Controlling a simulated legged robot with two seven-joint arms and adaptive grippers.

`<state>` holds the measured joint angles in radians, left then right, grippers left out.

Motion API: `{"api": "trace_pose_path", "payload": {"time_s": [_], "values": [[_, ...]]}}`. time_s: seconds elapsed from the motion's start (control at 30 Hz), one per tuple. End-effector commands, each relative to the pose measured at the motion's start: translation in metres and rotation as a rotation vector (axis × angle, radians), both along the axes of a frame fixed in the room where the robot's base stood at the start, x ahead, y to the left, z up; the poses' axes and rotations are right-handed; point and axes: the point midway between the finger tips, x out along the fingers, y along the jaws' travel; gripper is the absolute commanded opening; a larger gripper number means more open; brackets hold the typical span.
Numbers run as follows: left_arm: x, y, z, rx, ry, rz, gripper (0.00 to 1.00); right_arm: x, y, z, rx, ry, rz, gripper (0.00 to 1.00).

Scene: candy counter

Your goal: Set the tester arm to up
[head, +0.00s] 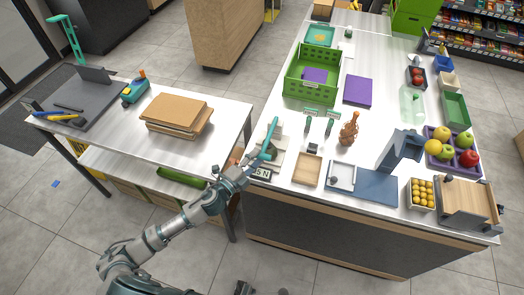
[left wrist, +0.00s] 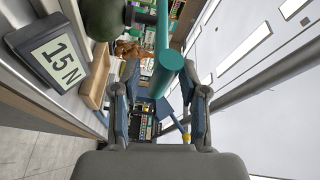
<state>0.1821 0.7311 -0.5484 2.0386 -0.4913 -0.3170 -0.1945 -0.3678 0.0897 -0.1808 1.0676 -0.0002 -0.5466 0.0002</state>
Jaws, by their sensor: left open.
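My left gripper (head: 243,170) is open at the tester's left side, and the fingers (left wrist: 162,85) stand apart around the bar. Contact cannot be told. My right gripper is not in view.
A dark green round thing (left wrist: 102,18) is close beside the bar. A wooden tray (head: 308,170), a brown bottle-like figure (head: 348,130) and a green crate (head: 312,72) stand on the counter. A side table with cardboard (head: 178,114) is at left, across a gap.

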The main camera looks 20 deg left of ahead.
Motion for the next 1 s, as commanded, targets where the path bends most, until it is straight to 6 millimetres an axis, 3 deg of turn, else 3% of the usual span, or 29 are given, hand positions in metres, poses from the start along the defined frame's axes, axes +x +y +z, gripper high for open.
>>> {"api": "trace_pose_path", "payload": {"time_s": [0.2, 0.57, 0.6, 0.77, 1.0], "values": [[0.027, -0.013, 0.001, 0.0, 0.0, 0.0, 0.43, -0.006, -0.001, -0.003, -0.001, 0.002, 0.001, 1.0], [0.034, -0.016, 0.001, -0.001, 0.001, -0.001, 0.43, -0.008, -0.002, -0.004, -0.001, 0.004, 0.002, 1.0], [0.034, -0.016, 0.001, -0.001, 0.001, -0.001, 0.41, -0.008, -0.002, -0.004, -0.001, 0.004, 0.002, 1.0], [0.034, -0.016, 0.0, -0.001, 0.001, -0.001, 0.01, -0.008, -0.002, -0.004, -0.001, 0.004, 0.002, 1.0], [0.033, -0.016, -0.001, -0.001, 0.005, -0.001, 0.0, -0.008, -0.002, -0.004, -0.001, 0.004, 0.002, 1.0]]}}
